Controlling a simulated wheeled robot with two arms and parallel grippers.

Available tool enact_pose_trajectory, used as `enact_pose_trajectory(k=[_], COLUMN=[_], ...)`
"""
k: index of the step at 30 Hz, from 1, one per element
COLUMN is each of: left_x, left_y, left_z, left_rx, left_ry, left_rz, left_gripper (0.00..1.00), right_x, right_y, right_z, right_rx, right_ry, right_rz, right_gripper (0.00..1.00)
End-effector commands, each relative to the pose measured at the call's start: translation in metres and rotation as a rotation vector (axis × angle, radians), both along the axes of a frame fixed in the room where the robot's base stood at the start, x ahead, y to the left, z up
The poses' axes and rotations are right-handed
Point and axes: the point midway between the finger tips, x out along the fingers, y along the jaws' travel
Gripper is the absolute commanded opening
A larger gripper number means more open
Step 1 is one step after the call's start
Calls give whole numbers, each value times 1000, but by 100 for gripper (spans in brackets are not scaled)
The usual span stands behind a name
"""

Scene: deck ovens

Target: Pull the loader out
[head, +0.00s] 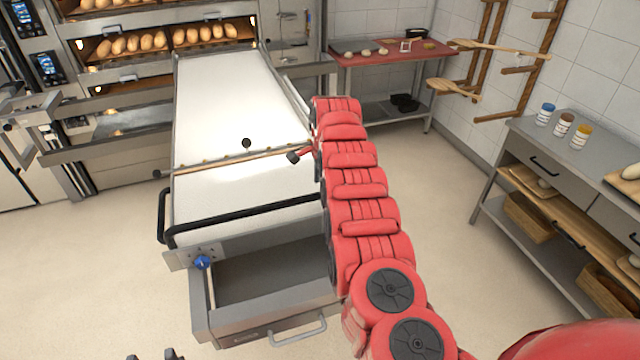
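The loader (240,110) is a long pale belt in a grey metal frame, sloping away toward the deck oven (120,85). I cannot make out my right gripper. A small red and black piece shows beside that arm. Two dark tips of my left gripper (157,355) show apart at the bottom edge, empty and clear of the loader.
An open, empty grey drawer (270,275) sits below the loader's near end. Loaves lie in the oven. A red-topped table (385,60) stands behind, and a grey counter (515,140) with jars (545,115) stands at right. Floor is free left and right of the loader.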

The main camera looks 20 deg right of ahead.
Motion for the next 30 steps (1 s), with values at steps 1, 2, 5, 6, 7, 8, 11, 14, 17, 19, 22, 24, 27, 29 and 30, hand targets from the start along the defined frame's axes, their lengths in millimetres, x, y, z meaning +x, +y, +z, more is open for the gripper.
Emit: enact_pose_trajectory(k=[1, 2, 5, 6, 7, 8, 11, 14, 17, 19, 22, 24, 27, 29, 30], left_x=[0, 0, 0, 0, 0, 0, 0, 0, 0, 0, 0, 0, 0, 0, 0], left_y=[0, 0, 0, 0, 0, 0, 0, 0, 0, 0, 0, 0, 0, 0, 0], left_z=[6, 2, 1, 1, 1, 1, 1, 1, 1, 1, 1, 1, 1, 1, 1], left_rx=[0, 0, 0, 0, 0, 0, 0, 0, 0, 0, 0, 0, 0, 0, 0], left_ry=[0, 0, 1, 1, 1, 1, 0, 0, 0, 0, 0, 0, 0, 0, 0], left_rz=[0, 0, 0, 0, 0, 0, 0, 0, 0, 0, 0, 0, 0, 0, 0], left_gripper=[50, 50, 50, 50, 50, 50, 50, 50, 50, 50, 50, 50, 50, 50, 50], right_x=[-1, 1, 3, 4, 4, 5, 5, 6, 6, 6, 6, 6, 6, 6, 6], right_y=[-2, -2, -2, -1, -1, -1, 0, 0, 1, 1, 1, 1, 1, 1, 1], right_z=[-9, -13, -21, -24, -26, -28, -32, -34, -34, -34, -34, -34, -34, -34, -34], right_rx=[0, 0, -1, 0, 0, 0, 1, 2, 2, 2, 2, 2, 2, 2, 2], right_ry=[9, 7, 5, 5, 4, 4, 3, 3, 3, 3, 3, 3, 3, 3, 3], right_rz=[-4, -2, -2, -1, -1, -1, -1, -2, -1, -1, -1, -1, -1, -1, -1], right_gripper=[59, 59, 59, 59, 59, 59, 59, 59, 59, 59, 59, 48, 30, 20, 12])
